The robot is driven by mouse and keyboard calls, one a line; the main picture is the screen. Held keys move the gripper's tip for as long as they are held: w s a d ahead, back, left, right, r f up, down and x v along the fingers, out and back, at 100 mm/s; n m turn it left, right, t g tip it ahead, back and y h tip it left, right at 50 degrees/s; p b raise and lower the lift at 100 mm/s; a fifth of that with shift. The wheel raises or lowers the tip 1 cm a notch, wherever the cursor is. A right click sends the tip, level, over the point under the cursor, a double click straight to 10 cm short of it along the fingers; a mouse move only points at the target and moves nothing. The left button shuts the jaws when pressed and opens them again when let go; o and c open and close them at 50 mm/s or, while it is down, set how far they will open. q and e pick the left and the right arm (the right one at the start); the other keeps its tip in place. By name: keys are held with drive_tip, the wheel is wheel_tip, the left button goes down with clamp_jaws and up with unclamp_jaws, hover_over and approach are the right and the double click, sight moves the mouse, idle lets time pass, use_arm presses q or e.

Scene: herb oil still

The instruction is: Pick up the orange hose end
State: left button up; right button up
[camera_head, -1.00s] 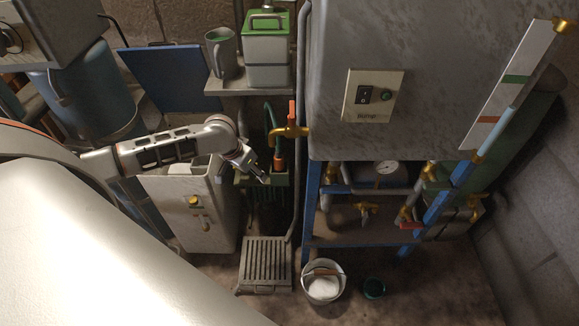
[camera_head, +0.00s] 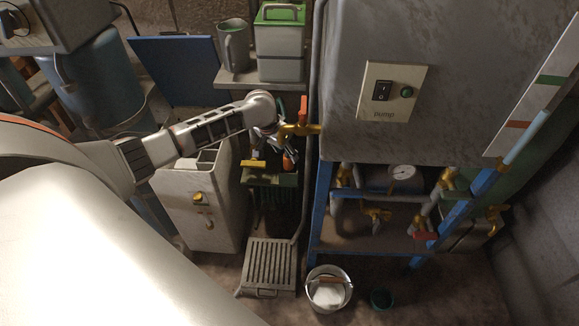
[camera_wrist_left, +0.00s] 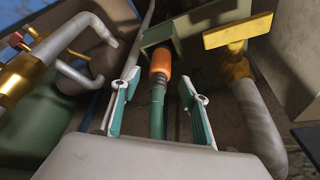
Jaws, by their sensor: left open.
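The orange hose end (camera_wrist_left: 160,62) sits on a green hose (camera_wrist_left: 157,112) below a dark green bracket (camera_wrist_left: 163,36) in the left wrist view. In the head view the orange hose end (camera_head: 289,160) shows partly, just below the brass tap. My left gripper (camera_wrist_left: 158,84) is open, with one finger on each side of the hose in the picture. I see no finger contact, and the depth gap is hard to judge. In the head view my left gripper (camera_head: 273,138) is small and partly hidden by its wrist. My right gripper is not in view.
A brass tap with an orange lever (camera_head: 302,118) stands close to the gripper's right. A yellow-handled valve (camera_wrist_left: 237,34) on a grey pipe is beside the hose. A shelf (camera_head: 240,80) with a jug and canister hangs above; a slatted grate (camera_head: 268,265) lies below.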

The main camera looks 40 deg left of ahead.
sight(287, 156)
use_arm(q)
drive_tip(key=x, duration=0.1)
drive_tip(key=b+x, duration=0.1)
drive_tip(key=x, duration=0.1)
drive_tip(key=shift+s+f, duration=0.25)
drive_tip(key=shift+f, duration=0.2)
drive_tip(key=shift+w+f, duration=0.1)
drive_tip(key=shift+w, duration=0.2)
clamp_jaws()
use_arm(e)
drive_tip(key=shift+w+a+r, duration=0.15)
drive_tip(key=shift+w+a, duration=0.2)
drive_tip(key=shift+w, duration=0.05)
